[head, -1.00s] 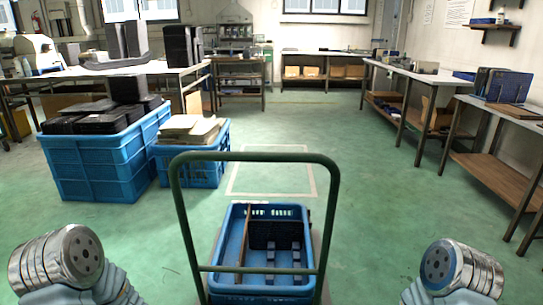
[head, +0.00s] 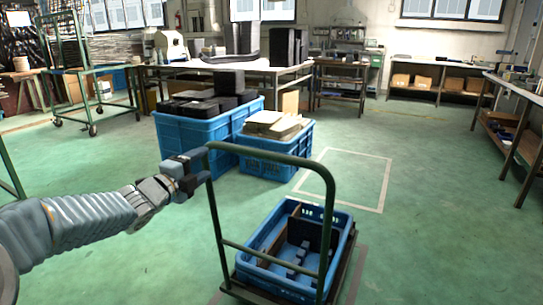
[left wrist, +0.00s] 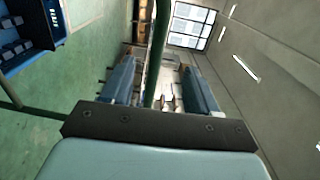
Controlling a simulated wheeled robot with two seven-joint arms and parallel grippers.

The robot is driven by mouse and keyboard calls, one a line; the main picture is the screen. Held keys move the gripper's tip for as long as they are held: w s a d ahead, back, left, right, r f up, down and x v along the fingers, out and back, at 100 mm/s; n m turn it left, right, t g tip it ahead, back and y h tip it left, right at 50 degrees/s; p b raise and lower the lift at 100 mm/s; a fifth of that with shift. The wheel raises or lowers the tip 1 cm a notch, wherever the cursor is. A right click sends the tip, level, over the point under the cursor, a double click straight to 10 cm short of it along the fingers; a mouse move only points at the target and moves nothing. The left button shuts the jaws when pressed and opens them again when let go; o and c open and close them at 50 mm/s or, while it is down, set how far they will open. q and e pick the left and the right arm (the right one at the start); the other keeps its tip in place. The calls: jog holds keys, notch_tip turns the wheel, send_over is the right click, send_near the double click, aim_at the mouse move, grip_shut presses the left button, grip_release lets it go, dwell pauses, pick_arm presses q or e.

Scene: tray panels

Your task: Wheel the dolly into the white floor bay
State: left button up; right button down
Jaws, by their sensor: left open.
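The dolly has a green tube handle (head: 330,195) and carries a blue crate (head: 274,272) with dark and blue parts inside. It stands just short of the white floor bay (head: 352,178), a white outline on the green floor beyond it. The bay looks empty. My left gripper (head: 193,165) is at the upper left corner of the handle. In the left wrist view the green handle tube (left wrist: 160,50) runs between its two open fingers (left wrist: 158,85), with gaps beside it. My right gripper is out of view.
A large blue bin (head: 195,137) of black parts and a smaller blue bin (head: 268,165) of tan stacks stand left of the bay. A green wheeled cart (head: 100,90) is at the far left. Benches line the back and right. Floor right of the dolly is clear.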

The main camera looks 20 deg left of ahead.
aim_at(227, 150)
pick_arm(q)
jog(key=w, duration=0.8)
jog(key=w+d, duration=0.1)
jog(key=w, duration=0.3)
jog(key=shift+w+f+p, duration=0.1)
jog(key=shift+w+p, duration=0.2)
jog(key=shift+w, duration=0.05)
grip_shut()
